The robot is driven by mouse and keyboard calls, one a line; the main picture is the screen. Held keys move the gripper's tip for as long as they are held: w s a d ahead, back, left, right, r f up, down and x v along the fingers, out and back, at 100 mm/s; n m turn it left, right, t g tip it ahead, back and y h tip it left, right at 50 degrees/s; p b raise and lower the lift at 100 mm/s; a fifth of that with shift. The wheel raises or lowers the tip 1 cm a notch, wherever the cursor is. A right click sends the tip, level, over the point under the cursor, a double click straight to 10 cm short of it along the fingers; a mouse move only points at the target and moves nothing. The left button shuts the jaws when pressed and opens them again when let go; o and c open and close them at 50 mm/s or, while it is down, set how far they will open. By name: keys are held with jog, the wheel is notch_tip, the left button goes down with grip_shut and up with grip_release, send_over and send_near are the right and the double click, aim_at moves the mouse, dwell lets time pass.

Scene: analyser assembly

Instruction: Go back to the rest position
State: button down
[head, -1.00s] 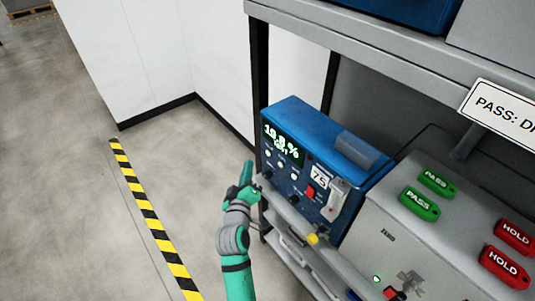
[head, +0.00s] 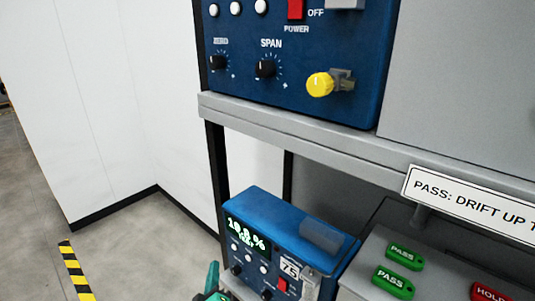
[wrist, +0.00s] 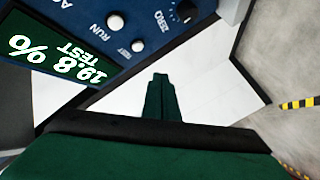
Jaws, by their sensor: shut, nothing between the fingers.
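My gripper (head: 213,276) shows at the bottom edge of the head view, just left of the lower blue analyser (head: 262,217). Most of my arm is out of that view. In the wrist view, my dark green fingers (wrist: 161,98) are together with nothing between them. The same analyser fills the upper left of the wrist view, and its display (wrist: 58,62) reads 19.8 % TEST. The fingers look apart from the analyser's front, with a white wall behind them.
A larger blue analyser (head: 295,70) with a yellow knob (head: 320,84) stands on the upper shelf (head: 300,143). Green PASS tags (head: 394,281) and a red HOLD tag (head: 490,293) are at lower right. Floor left of the rack (head: 140,245) is clear, with a striped line (head: 76,275).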

jog(key=s+d+f+m, duration=0.1)
jog(key=s+d+f, duration=0.3)
jog(key=s, duration=0.3)
jog(key=s+d+f+m+g, duration=0.1)
jog(key=s+d+f+m, duration=0.1)
jog(key=s+d+f, duration=0.4)
jog(key=s+d+f+m, duration=0.1)
jog(key=s+d+f, duration=0.15)
jog(key=s, duration=0.55)
jog(key=s+d+r+m+h, duration=0.1)
jog(key=s+d+r+m, duration=0.2)
jog(key=s, duration=0.7)
jog(key=s+d+r+m+h, duration=0.1)
jog(key=s+d+r+m, duration=0.2)
jog(key=s, duration=0.8)
jog(key=shift+s+d+m+g, duration=0.15)
jog(key=shift+d+m+g, duration=0.15)
jog(key=shift+d+m, duration=0.25)
jog(key=c, duration=2.4)
grip_release()
jog(key=shift+c, duration=0.2)
